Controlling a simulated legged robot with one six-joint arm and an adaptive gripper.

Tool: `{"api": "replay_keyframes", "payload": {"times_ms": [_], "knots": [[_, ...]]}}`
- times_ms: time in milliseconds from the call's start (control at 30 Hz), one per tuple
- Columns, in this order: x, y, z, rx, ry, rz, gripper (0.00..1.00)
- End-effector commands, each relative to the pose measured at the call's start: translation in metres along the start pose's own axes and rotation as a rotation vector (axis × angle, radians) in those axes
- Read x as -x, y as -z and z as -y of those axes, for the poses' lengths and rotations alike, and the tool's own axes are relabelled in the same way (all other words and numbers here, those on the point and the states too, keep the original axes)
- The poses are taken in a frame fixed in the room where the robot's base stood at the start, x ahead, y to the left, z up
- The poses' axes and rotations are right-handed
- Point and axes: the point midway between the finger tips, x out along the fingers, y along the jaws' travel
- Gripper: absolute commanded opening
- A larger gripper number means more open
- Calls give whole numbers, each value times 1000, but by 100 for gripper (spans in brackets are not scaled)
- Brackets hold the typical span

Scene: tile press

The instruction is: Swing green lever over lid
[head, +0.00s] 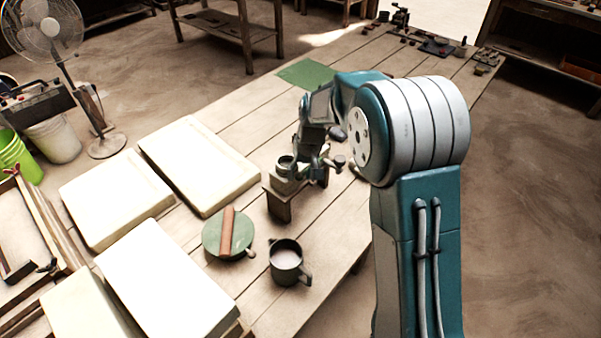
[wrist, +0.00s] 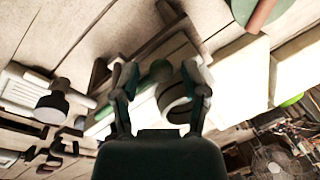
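The press (head: 285,183) stands on the plank table, a pale block on a wooden support with a dark green round part (head: 286,163) on top. In the wrist view a round green knob (wrist: 161,70), possibly the lever's end, shows between the fingers beside a dark green ring-shaped part (wrist: 173,103). I cannot tell which part is the lid. My gripper (wrist: 163,78) has its two fingers spread apart. Whether either finger touches the knob or ring is unclear. In the head view my gripper (head: 320,158) is at the press's right side, and my arm partly hides it.
A green disc with a wooden bar (head: 227,231) and a dark green mug (head: 287,264) lie in front of the press. Pale slabs (head: 198,165) fill the left side. A green mat (head: 306,74) lies behind. A dark knobbed part (wrist: 52,106) is at the wrist view's left.

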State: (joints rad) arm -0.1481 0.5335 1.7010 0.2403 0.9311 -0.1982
Motion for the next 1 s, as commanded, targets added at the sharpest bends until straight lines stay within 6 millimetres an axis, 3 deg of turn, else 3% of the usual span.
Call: {"api": "replay_keyframes", "payload": {"times_ms": [33,67,100,1000], "knots": [[0,0,0,0,1,-1,16],[0,0,0,0,1,-1,3],[0,0,1,0,1,-1,0],[1,-4,-3,121,1,21,0]]}}
